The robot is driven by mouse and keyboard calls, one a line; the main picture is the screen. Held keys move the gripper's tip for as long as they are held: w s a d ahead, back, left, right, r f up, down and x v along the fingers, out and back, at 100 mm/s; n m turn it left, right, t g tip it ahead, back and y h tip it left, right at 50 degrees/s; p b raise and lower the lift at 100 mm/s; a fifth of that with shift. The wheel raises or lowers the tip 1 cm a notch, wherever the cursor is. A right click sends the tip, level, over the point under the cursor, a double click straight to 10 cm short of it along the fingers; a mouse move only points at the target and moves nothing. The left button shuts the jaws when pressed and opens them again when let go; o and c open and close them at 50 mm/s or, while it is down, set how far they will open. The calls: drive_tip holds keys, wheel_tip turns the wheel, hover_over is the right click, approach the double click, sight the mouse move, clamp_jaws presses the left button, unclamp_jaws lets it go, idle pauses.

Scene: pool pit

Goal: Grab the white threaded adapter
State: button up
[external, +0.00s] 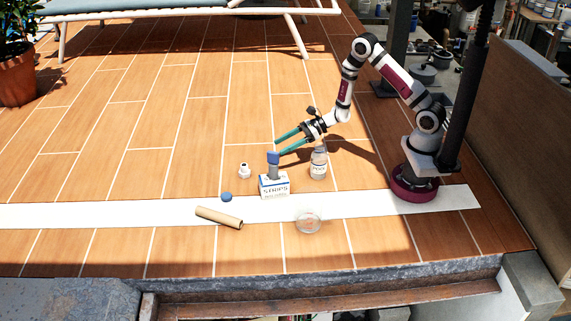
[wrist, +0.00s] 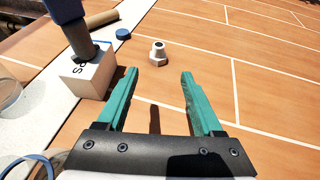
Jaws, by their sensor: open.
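The white threaded adapter (external: 244,171) stands on the wood-look tiled floor, left of and behind the white box in the external view. In the wrist view the adapter (wrist: 158,53) is beyond my fingertips, roughly between their lines, with a dark opening at its top. My gripper (external: 277,146) has two green fingers spread apart and is empty. It hangs above the floor, to the right of the adapter in the external view. In the wrist view my gripper (wrist: 160,73) points toward the adapter, with a gap between them.
A white box (external: 274,187) with a blue-topped grey item (external: 273,160) on it stands close to my left finger in the wrist view. A clear bottle (external: 318,164), blue cap (external: 227,197), cardboard tube (external: 219,217) and glass dish (external: 308,223) are nearby. Floor behind the adapter is clear.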

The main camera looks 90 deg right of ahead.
sight(244, 168)
drive_tip(key=f, duration=0.1)
drive_tip(key=w, duration=0.1)
drive_tip(key=f, duration=0.1)
drive_tip(key=shift+w+a+f, duration=0.25)
drive_tip(key=shift+f, duration=0.05)
drive_tip(key=x, duration=0.9)
drive_tip(key=r+x, duration=0.1)
drive_tip(key=x, duration=0.4)
drive_tip(key=shift+w+a+r, duration=0.1)
drive_tip(key=shift+w, duration=0.2)
clamp_jaws()
